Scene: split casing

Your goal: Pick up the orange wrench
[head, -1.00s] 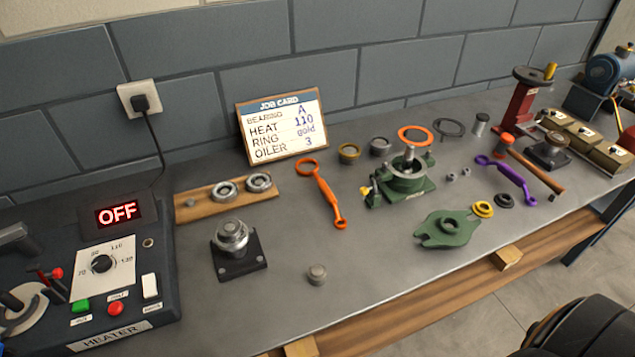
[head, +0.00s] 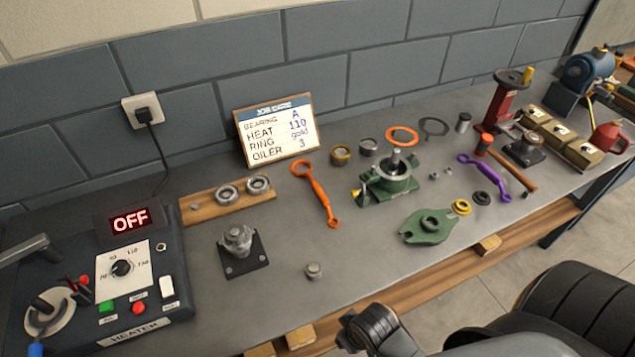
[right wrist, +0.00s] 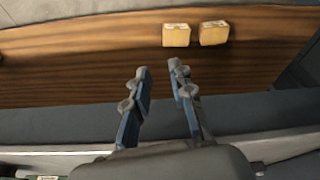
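The orange wrench (head: 318,193) lies flat on the grey bench top, its ring end toward the job card and its other end toward the bench front. Nothing covers it. My right gripper (right wrist: 159,68) is open and empty in the right wrist view, its two blue-grey fingers apart before the wooden bench front. The wrench does not show in that view. My dark right arm shows at the lower right of the head view, in front of the bench and apart from the wrench. I cannot make out my left gripper.
A bearing plate (head: 229,193) lies left of the wrench, a green housing (head: 388,184) right of it. A black-based part (head: 239,251) and a small grey cylinder (head: 313,271) stand nearer the front. The heater (head: 170,262) fills the left end. The job card (head: 277,130) stands behind.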

